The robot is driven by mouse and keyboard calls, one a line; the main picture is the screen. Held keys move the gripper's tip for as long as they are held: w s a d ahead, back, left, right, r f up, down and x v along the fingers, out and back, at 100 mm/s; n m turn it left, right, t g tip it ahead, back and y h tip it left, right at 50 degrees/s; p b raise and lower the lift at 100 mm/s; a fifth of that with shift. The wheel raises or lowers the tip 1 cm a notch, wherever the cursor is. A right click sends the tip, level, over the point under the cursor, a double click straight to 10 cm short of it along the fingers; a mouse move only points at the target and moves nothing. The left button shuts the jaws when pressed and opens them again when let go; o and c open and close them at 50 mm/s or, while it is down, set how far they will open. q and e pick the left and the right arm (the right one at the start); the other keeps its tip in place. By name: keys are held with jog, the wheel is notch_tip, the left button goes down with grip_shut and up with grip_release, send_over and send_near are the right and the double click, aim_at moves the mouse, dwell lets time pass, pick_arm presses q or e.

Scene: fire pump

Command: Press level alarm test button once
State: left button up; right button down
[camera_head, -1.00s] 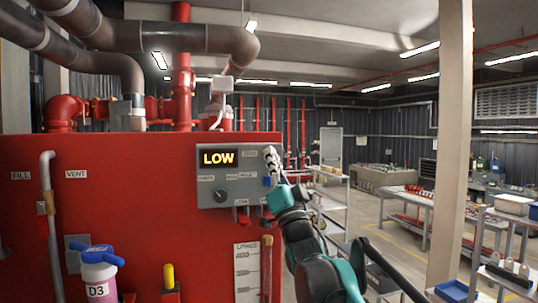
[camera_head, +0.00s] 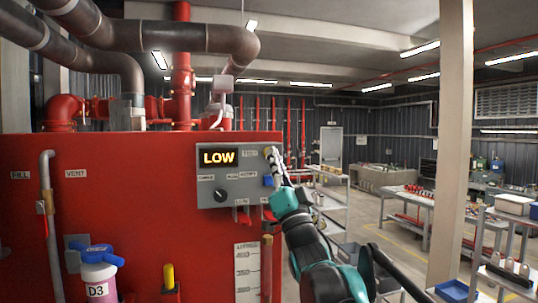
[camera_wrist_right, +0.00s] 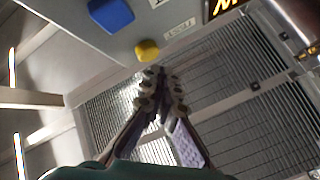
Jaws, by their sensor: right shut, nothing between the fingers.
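The grey control panel (camera_head: 232,176) on the red tank has a lit display (camera_head: 218,157) reading LOW. A yellow button (camera_head: 267,151) sits at its upper right, beside a small label; in the right wrist view the yellow button (camera_wrist_right: 147,50) is next to a label that seems to read TEST. My right gripper (camera_head: 274,158) is shut and empty, its tips close to the yellow button at the panel's right edge. The right wrist view shows the fingertips (camera_wrist_right: 157,73) just below the button; whether they touch it I cannot tell. My left gripper is out of view.
A blue button (camera_head: 267,181) is below the yellow one and also shows in the right wrist view (camera_wrist_right: 112,13). A dark knob (camera_head: 220,195) is at the panel's lower left. The room right of the tank holds shelves and a pale post (camera_head: 452,150).

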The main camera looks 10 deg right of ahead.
jog(key=shift+s, duration=2.45)
